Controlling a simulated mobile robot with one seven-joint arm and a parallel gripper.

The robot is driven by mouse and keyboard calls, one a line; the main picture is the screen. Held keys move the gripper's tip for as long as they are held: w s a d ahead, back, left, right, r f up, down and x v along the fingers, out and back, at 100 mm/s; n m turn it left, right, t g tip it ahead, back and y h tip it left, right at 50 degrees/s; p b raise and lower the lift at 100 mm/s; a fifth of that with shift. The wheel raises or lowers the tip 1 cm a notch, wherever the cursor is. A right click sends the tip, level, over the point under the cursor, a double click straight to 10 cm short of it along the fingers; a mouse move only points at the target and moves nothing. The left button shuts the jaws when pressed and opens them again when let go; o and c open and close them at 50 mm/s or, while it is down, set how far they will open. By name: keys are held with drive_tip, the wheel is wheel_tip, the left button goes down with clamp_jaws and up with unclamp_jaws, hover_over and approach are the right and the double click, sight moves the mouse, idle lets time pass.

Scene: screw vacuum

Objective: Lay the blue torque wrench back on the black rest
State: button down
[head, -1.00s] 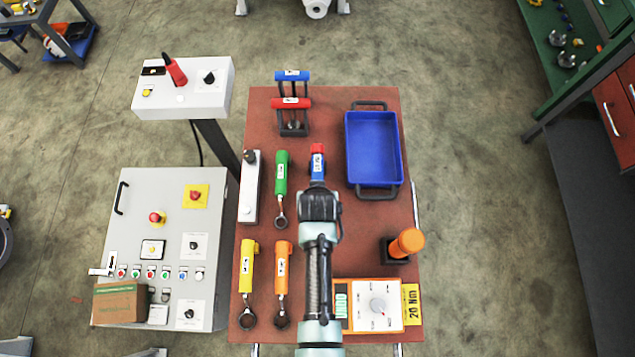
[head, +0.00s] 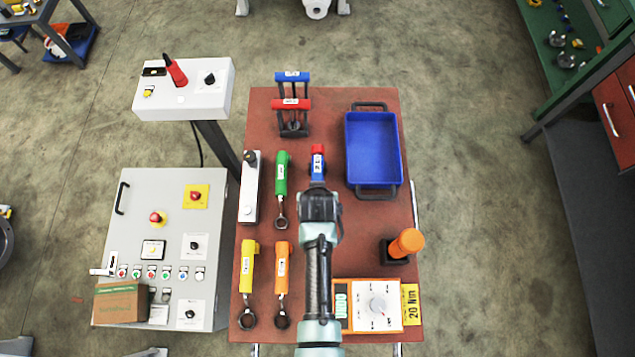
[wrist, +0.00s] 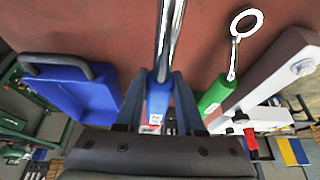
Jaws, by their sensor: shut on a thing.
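The blue torque wrench (head: 317,169) has a blue handle with a red end and a white label. In the wrist view the handle (wrist: 157,103) sits between my fingers, and its chrome shaft runs towards the top of the picture. My gripper (wrist: 155,92) is shut on the handle; in the head view my gripper (head: 318,186) covers the rest of the wrench. A black frame (head: 293,131), likely the rest, stands farther up the table with a blue bar and a red bar across it. I cannot tell the wrench's height above the table.
A green-handled wrench (head: 281,175) and a grey-white bar (head: 250,190) lie left of my gripper. A blue bin (head: 371,148) stands to the right. Yellow (head: 247,265) and orange (head: 282,265) wrenches, an orange-topped stand (head: 405,244) and a tester (head: 375,305) are nearer.

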drive_tip(key=shift+f, duration=0.1)
idle(0.3)
drive_tip(key=shift+f+b, duration=0.35)
drive_tip(key=shift+b, duration=0.05)
drive_tip(key=shift+f, duration=0.3)
idle(0.4)
unclamp_jaws()
drive_tip(key=shift+f, duration=0.1)
idle(0.4)
drive_tip(key=shift+r, duration=0.2)
idle(0.3)
drive_tip(key=shift+r+p, duration=0.75)
drive_tip(key=shift+r, duration=0.15)
